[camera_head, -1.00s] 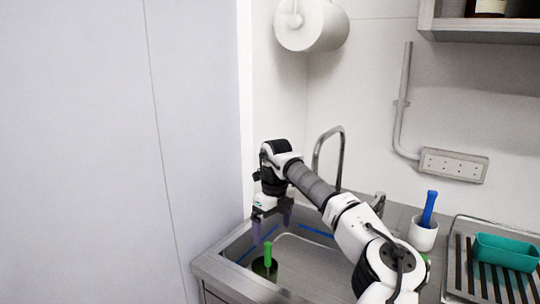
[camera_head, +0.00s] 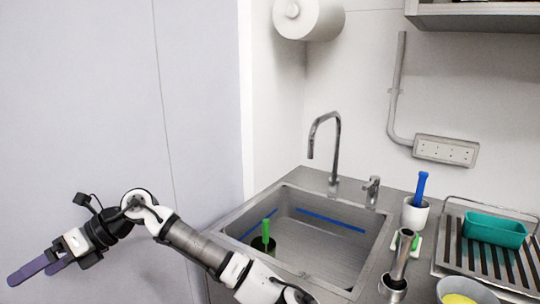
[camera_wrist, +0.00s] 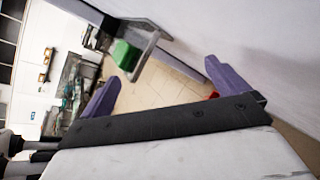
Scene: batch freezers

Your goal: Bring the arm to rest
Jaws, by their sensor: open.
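My gripper (camera_head: 40,268) is at the lower left of the head view, in front of the pale wall panel and well left of the sink. Its two purple fingers point to the left and stand apart with nothing between them. In the wrist view my gripper (camera_wrist: 165,88) also shows both purple fingers spread and empty. My arm stretches from the bottom middle of the head view out to the left.
The steel sink (camera_head: 345,270) holds a dark pot with a green handle (camera_head: 265,232). A tap (camera_head: 335,150) stands behind it. To the right are a white cup with a blue handle (camera_head: 422,187) and a teal tray (camera_head: 495,229) on a drying rack. The pale panel (camera_head: 90,100) is close behind my gripper.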

